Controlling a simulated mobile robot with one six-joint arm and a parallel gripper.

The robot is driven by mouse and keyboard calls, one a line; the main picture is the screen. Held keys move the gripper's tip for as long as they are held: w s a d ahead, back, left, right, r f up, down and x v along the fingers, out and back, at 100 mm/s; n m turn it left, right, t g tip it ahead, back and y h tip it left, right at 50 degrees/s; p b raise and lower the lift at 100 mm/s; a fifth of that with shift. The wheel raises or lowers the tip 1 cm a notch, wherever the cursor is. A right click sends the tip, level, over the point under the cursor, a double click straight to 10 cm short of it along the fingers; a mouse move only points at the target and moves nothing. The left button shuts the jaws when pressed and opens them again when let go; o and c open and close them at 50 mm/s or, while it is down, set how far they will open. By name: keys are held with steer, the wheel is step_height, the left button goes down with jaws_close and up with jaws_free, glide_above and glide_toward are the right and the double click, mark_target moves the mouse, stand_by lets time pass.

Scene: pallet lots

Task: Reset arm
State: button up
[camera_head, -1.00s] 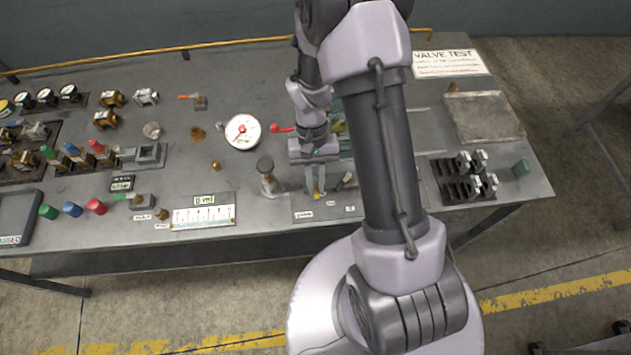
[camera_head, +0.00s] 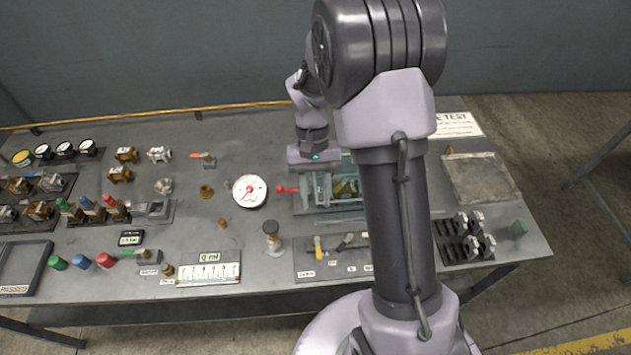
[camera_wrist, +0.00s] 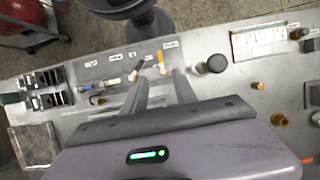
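My gripper (camera_head: 322,203) is above the middle of the grey workbench (camera_head: 225,300), in front of the teal-framed fixture (camera_head: 346,205). In the wrist view its two fingers (camera_wrist: 162,82) stand apart with nothing held between them. A yellow-handled part (camera_head: 318,245) lies on a labelled plate (camera_head: 306,268) near the bench's front edge, apart from the fingertips. It also shows beyond the fingers in the wrist view (camera_wrist: 161,62). My arm hides part of the fixture and the right side of the plate.
Slotted black blocks (camera_head: 462,240) and a grey tray (camera_head: 480,180) are at the right. Valves, coloured caps and small gauges crowd the left side.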

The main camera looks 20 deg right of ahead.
steer(key=shift+v, duration=1.3)
steer(key=s+a+r+t+b, duration=0.2)
steer(key=s+a+t+b, duration=0.2)
steer(key=s+t+b, duration=0.1)
steer(key=s+a+r+m+t+b, duration=0.1)
steer(key=s+a+r+t+b, duration=0.2)
steer(key=s+b, duration=0.5)
steer(key=shift+s+a+r+t+y, duration=0.3)
steer(key=shift+s+a+t+y, duration=0.1)
steer(key=shift+s+a+t, duration=0.55)
steer(key=shift+s+d, duration=0.1)
